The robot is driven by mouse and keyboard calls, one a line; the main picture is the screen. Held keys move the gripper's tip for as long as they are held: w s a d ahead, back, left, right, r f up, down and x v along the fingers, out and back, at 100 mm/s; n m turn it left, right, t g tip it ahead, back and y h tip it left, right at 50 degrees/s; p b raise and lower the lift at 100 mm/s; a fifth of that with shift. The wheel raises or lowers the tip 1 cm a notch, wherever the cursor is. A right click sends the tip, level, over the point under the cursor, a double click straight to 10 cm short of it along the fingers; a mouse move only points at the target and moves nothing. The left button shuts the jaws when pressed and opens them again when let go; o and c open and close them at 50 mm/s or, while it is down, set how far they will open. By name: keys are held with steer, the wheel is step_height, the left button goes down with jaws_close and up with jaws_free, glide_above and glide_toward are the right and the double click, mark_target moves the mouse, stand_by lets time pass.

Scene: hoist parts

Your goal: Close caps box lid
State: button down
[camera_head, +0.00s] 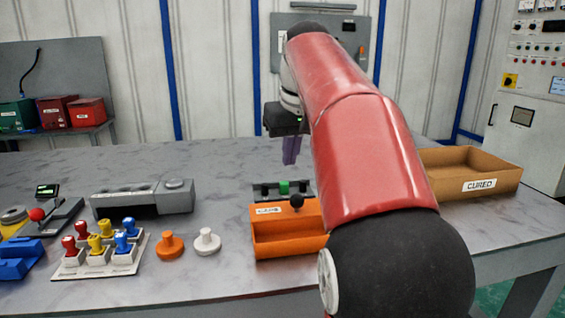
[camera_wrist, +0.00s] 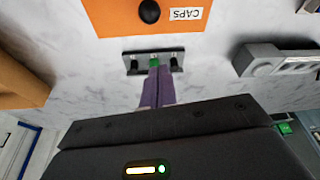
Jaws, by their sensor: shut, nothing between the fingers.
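The orange caps box (camera_head: 290,245) stands on the grey table in front of my arm, which hides its right end in the head view. Its lid (camera_head: 318,211), with a CAPS label and a black knob (camera_head: 297,203), is at the back; the front part of the box looks open. In the wrist view the orange lid (camera_wrist: 115,20) and knob (camera_wrist: 149,12) show at the top edge, cut off. My gripper (camera_head: 291,160) has purple fingers pointing down, closed together and empty. It is behind the box, apart from it; its fingers also show in the wrist view (camera_wrist: 157,85).
A small dark fixture with a green block (camera_head: 284,188) sits just behind the box. Orange and white knobbed caps (camera_head: 207,241) stand to its left, beside a rack of coloured pieces (camera_head: 100,255). A grey fixture (camera_head: 145,198) lies further left. A CURED tray (camera_head: 470,175) is at right.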

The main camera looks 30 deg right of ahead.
mark_target(292, 202)
steer(key=b+x, duration=0.1)
steer(key=x, duration=0.7)
steer(key=shift+s+f+b, duration=0.1)
steer(key=shift+f+b, duration=0.2)
steer(key=shift+f, duration=0.05)
steer(key=s, duration=0.1)
steer(key=s+r, duration=0.1)
steer(key=shift+s+a, duration=0.2)
steer(key=shift+s, duration=0.7)
steer(key=s, duration=0.2)
steer(key=s+a+b, duration=0.1)
steer(key=s, duration=0.1)
steer(key=s+a, duration=0.1)
steer(key=s, duration=0.1)
steer(key=shift+s, duration=0.2)
steer(key=w, duration=0.3)
steer(key=shift+w+d+f, duration=0.15)
steer(key=shift+w+f, duration=0.1)
steer(key=shift+w, duration=0.05)
steer(key=shift+w+d+r+p, duration=0.1)
steer(key=shift+w+r+p, duration=0.1)
steer(key=shift+r, duration=0.15)
steer(key=shift+w+r+p, duration=0.1)
steer(key=shift+r+p, duration=0.1)
steer(key=shift+r, duration=0.15)
steer(key=p+v, duration=0.1)
steer(key=v, duration=0.7)
steer(key=shift+s+r, duration=0.2)
steer(key=shift+s, duration=0.05)
